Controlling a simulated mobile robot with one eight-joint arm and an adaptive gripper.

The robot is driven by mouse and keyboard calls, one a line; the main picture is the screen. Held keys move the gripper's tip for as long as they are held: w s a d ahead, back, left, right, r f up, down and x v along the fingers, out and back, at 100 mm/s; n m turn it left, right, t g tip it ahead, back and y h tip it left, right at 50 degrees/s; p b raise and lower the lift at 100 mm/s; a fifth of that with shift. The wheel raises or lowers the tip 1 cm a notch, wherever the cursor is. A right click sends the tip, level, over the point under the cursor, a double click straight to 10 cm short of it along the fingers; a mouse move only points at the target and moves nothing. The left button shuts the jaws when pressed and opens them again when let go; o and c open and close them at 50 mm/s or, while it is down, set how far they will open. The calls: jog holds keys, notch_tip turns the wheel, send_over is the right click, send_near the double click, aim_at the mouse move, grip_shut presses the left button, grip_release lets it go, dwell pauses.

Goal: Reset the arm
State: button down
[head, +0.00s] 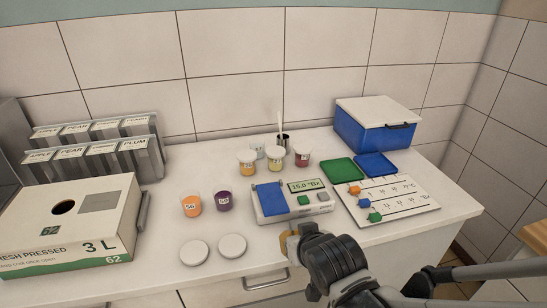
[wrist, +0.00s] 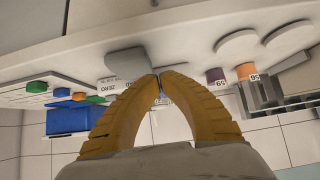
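My gripper (head: 289,244) is at the counter's front edge, just in front of the white meter (head: 272,206) with a blue flap and a display reading about 15.0 °Bx. In the wrist view the two yellow fingers of my gripper (wrist: 159,80) curve together and their tips meet or nearly meet. I see nothing held between them. The wrist view is upside down, and the meter's grey-white body shows beyond the tips, partly hidden by the fingers.
Orange (head: 191,205) and purple (head: 223,201) cups and two white lids (head: 194,253) stand left of the meter. Several lidded cups and a metal holder (head: 283,141) stand behind. A white board (head: 395,200), trays and a blue box (head: 372,133) are right; a carton (head: 75,240) is left.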

jog(key=s+d+r+m+g+h, duration=0.1)
jog(key=s+d+r+m+g, duration=0.1)
jog(key=s+d+r, duration=0.5)
jog(key=s+d, duration=0.3)
jog(key=d, duration=0.1)
jog(key=shift+s+d+g+h, duration=0.3)
jog(key=shift+s+d+h, duration=0.05)
jog(key=shift+s+h, duration=0.05)
